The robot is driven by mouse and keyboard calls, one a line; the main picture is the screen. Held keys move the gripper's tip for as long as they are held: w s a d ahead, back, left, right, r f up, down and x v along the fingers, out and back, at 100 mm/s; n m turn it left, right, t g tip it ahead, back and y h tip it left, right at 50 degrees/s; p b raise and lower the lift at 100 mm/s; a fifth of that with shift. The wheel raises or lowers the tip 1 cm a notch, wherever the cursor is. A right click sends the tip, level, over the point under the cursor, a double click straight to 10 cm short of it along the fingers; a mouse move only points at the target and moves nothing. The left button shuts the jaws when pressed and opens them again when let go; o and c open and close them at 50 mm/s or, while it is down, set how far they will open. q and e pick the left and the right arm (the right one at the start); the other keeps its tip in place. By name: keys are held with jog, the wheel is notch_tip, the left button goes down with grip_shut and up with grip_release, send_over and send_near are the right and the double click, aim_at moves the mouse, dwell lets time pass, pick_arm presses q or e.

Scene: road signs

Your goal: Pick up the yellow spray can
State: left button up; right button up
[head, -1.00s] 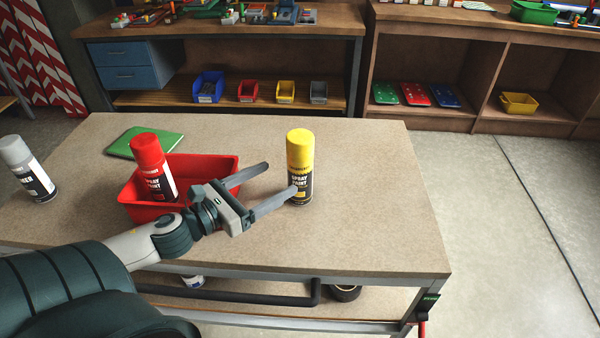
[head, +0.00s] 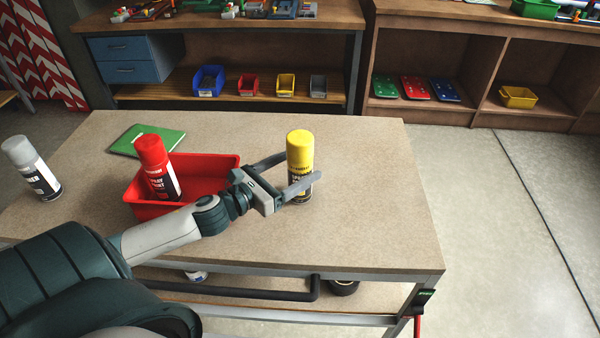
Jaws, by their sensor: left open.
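The yellow spray can (head: 299,150) stands upright on the table, right of the red bin. It has a yellow cap and a black and yellow label. My left gripper (head: 302,170) is open, with its fingers on either side of the can. The near finger crosses in front of the can's lower part, and the far finger reaches toward its back left. I cannot tell whether either finger touches it. My right gripper is not in view.
A red bin (head: 216,168) holds a red spray can (head: 157,168) tilted in it. A grey-white can (head: 32,168) stands at the left. A green book (head: 147,139) lies behind the bin. The table (head: 370,200) is clear on the right.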

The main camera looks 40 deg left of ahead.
aim_at(312, 156)
pick_arm(q)
jog(key=shift+w+d+r+p, duration=0.1)
jog(key=shift+w+r+p, duration=0.15)
jog(key=shift+w+p, duration=0.15)
jog(key=p+x, duration=0.2)
jog(key=x, duration=0.2)
jog(key=shift+w+d+r+p, duration=0.1)
jog(key=shift+w+r+p, duration=0.1)
jog(key=shift+p, duration=0.2)
jog(key=shift+f, duration=0.1)
jog(key=c, duration=1.5)
